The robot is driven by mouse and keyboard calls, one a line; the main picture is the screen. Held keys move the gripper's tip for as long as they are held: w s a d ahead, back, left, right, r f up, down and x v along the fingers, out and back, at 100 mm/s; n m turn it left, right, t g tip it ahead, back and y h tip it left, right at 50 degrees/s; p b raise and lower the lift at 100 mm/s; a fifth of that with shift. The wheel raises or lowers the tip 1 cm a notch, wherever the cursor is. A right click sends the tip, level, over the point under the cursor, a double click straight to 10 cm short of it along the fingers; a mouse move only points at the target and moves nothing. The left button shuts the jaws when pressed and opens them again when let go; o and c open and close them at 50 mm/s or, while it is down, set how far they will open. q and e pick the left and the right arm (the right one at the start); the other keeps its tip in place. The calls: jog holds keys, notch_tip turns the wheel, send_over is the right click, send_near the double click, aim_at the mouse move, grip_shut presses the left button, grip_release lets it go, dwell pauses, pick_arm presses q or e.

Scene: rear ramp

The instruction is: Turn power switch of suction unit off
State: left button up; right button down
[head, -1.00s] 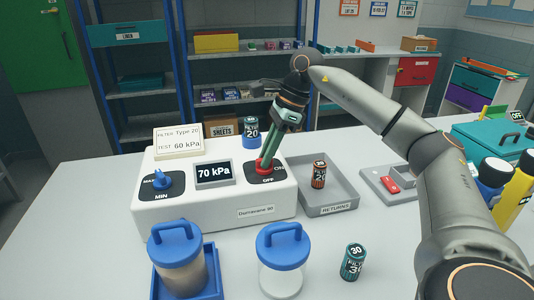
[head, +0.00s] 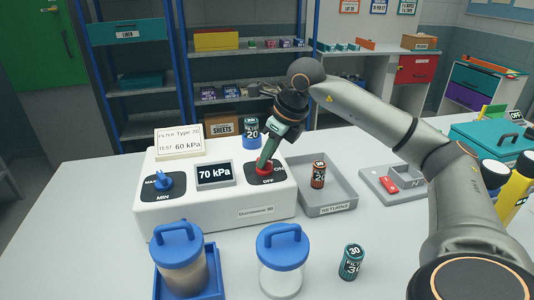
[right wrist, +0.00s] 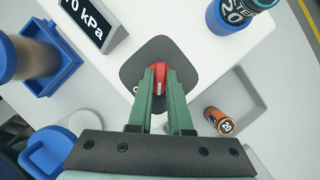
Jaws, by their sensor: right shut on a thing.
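The white suction unit (head: 225,205) stands on the table, with a display (head: 214,173) reading 70 kPa and a blue MAX/MIN knob (head: 163,181) on its left side. The red power switch (head: 264,170) sits on a dark plate marked ON at right and OFF at the front. My right gripper (head: 263,165) comes down on the switch from above, tilted, with its green fingers shut on it. In the right wrist view the red switch (right wrist: 159,75) shows between the fingertips. My left gripper is in neither view.
A grey RETURNS tray (head: 333,208) with an orange canister (head: 318,175) stands right of the unit. A blue-based canister (head: 251,132) is behind the switch. A card reads 60 kPa.

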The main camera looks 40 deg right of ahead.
jog(key=m+h, duration=0.1)
jog(key=m, duration=0.2)
jog(key=shift+a+m+p, duration=0.15)
jog(key=shift+m+p, duration=0.2)
jog(key=shift+m, duration=0.05)
jog(key=m+h+p, duration=0.1)
jog(key=m+h, duration=0.1)
jog(key=m, duration=0.3)
jog(key=shift+a, duration=0.1)
jog(key=c, duration=0.8)
grip_release()
jog(key=shift+c, duration=0.2)
jog(key=p+v, duration=0.3)
jog(key=v, duration=0.9)
jog(key=shift+w+a+r, duration=0.2)
jog(key=shift+a+r, duration=0.1)
